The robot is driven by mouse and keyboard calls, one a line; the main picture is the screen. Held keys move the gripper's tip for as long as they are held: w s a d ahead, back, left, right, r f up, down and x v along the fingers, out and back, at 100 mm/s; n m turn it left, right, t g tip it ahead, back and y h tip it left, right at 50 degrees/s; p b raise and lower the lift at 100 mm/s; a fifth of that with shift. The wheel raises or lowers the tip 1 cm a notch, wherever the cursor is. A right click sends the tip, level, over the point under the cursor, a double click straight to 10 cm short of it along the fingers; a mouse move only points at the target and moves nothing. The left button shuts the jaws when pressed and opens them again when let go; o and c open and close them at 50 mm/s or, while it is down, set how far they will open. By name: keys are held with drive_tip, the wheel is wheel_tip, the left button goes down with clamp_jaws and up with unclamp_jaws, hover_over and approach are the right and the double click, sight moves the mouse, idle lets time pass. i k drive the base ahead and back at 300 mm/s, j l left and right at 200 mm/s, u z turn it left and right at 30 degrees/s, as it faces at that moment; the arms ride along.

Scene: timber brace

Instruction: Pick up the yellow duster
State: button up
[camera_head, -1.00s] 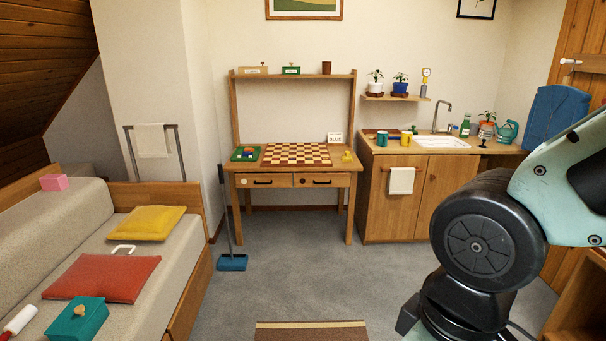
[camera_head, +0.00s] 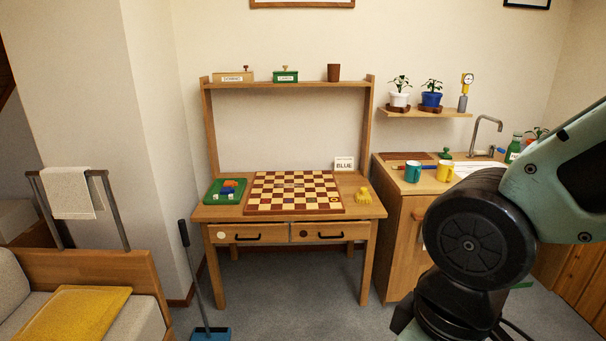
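A small yellow object (camera_head: 362,197), which looks like the yellow duster, sits on the right end of the wooden desk (camera_head: 210,213). It is just right of the checkered board (camera_head: 292,192) and in front of a small white card marked BLUE (camera_head: 344,164). Its fine shape is too small to tell. My arm fills the right side of the view, well to the right of the desk and nearer to me. My gripper is outside the picture.
A green tray (camera_head: 211,196) with small coloured pieces lies left of the board. Mugs (camera_head: 413,171) stand on the sink counter at right. A bed end stands at lower left. Grey floor is open before the desk.

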sight(362, 196)
drive_tip(key=i, duration=1.05)
drive_tip(key=i+z, duration=0.1)
drive_tip(key=i, duration=0.9)
drive_tip(key=i+j, duration=0.15)
drive_tip(key=i, duration=0.9)
